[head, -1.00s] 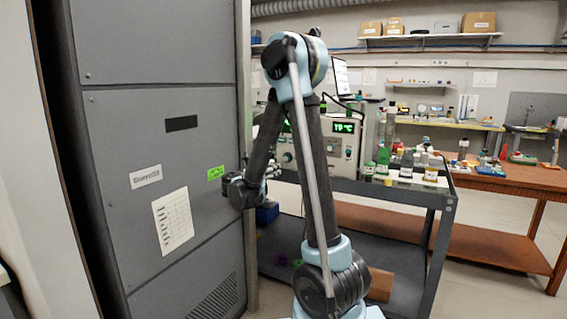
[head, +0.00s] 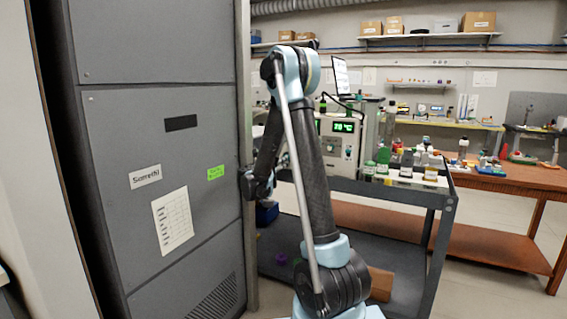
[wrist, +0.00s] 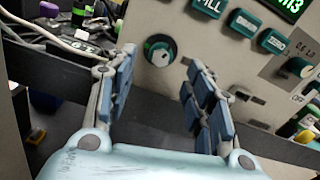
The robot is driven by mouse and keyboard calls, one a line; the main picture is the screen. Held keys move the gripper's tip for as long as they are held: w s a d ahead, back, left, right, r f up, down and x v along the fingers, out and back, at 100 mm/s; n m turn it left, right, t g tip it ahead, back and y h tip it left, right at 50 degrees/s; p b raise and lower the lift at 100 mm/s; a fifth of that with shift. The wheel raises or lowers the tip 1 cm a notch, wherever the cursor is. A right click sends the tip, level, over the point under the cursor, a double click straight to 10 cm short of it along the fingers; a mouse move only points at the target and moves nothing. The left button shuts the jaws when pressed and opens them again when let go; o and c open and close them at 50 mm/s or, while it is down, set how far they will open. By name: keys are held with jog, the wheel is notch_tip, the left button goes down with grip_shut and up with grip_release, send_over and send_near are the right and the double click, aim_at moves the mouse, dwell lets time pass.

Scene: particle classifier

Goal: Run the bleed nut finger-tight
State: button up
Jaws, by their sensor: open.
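The beige instrument (head: 340,150) with a green display stands on the grey cart. In the wrist view its front panel (wrist: 190,20) fills the upper right. A round pale knob with a dark green ring (wrist: 159,50) sits on this panel; I cannot tell for sure whether it is the bleed nut. My gripper (wrist: 160,70) is open and empty, its two blue-padded fingers framing the knob from left and right, apparently short of it. In the head view my arm hides most of the gripper and the panel's left part.
A tall grey cabinet (head: 160,110) stands close at the left of my arm. Bottles (head: 407,163) crowd the cart top right of the instrument. Cables (wrist: 45,35) and small items lie left of the panel in the wrist view. Green labelled blocks (wrist: 243,22) sit on the panel.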

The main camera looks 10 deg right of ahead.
jog(key=shift+x, duration=3)
jog(key=c, duration=1.1)
